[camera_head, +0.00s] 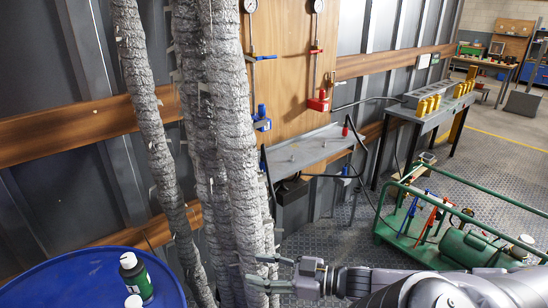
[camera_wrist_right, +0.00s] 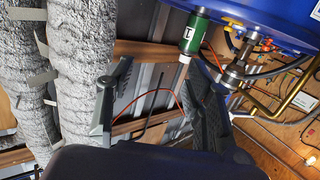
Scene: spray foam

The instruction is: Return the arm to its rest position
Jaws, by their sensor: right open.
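My right gripper (camera_head: 262,271) is at the bottom middle of the head view, its arm coming in from the lower right. Its two fingers are apart and nothing shows between them. It appears beside the grey foam-covered pipes (camera_head: 215,130); I cannot tell whether it touches them. In the right wrist view the open gripper (camera_wrist_right: 158,65) has the foam-covered pipes (camera_wrist_right: 85,65) on its left. A green bottle (camera_head: 136,276) stands on the blue drum (camera_head: 60,275) at the lower left; the bottle (camera_wrist_right: 196,32) appears inverted in the wrist view. My left gripper is not in view.
A grey shelf (camera_head: 310,147) sticks out from the wooden panel right of the pipes. A green cart (camera_head: 470,245) with tools and a tank stands at the right. A grey workbench (camera_head: 425,112) with yellow items is behind it. Metal floor shows between shelf and cart.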

